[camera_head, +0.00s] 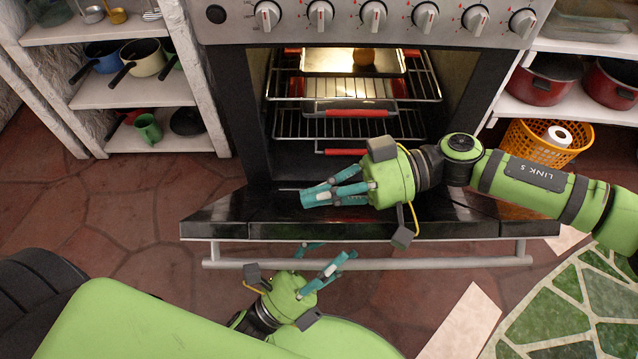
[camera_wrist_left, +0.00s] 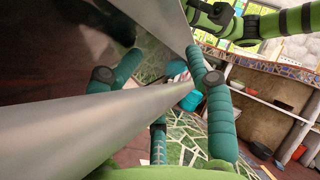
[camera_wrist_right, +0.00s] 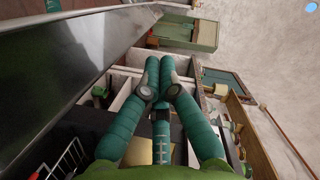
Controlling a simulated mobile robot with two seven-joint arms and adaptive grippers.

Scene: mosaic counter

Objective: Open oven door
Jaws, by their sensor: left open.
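The oven door (camera_head: 480,222) is folded down in front of the oven cavity, its dark inner face up. Its metal handle (camera_head: 430,263) runs along the near edge. My left gripper (camera_head: 330,254) is open at the handle's left half, with teal fingers beside the bar. In the left wrist view, the handle (camera_wrist_left: 90,128) crosses close in front of the fingers; contact is unclear. My right gripper (camera_head: 306,198) is over the door's inner face, before the cavity. In the right wrist view, its fingers (camera_wrist_right: 160,68) are together and empty, with the door edge (camera_wrist_right: 60,75) to the left.
Wire racks (camera_head: 424,85) with red front strips and a tray (camera_head: 325,60) holding a round brown item are inside the oven. Knobs (camera_head: 373,16) line the front above. Shelves with pots stand both sides; an orange basket (camera_head: 520,150) is at right. Floor is clear at left.

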